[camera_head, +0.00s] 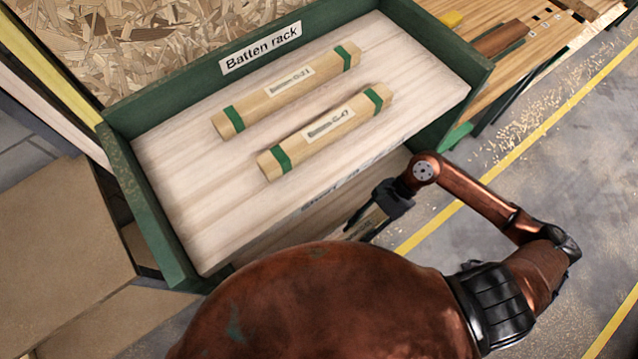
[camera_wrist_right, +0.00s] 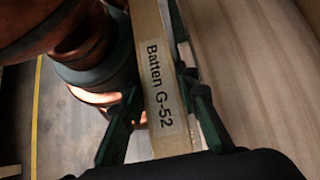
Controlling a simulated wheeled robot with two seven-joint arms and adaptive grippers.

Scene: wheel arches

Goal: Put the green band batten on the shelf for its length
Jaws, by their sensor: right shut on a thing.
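My right gripper (camera_head: 388,203) is shut on a pale wooden batten (camera_head: 366,224), low in front of the rack's front edge. In the right wrist view the batten (camera_wrist_right: 148,35) runs between the fingers (camera_wrist_right: 162,95), and its label reads "Batten G-52". I cannot make out a green band on it. The batten rack (camera_head: 160,222) has green sides and a pale upper shelf (camera_head: 400,130). Two battens with green end bands, a farther one (camera_head: 260,101) and a nearer one (camera_head: 304,142), lie side by side on that shelf. My left gripper is out of view.
A sign (camera_head: 261,47) on the rack's back reads "Batten rack". Lettering on the front edge is too oblique to read surely. A lower level shows partly beneath. The upper shelf is bare at its front, left and right. A wooden bench (camera_head: 545,40) stands at the upper right.

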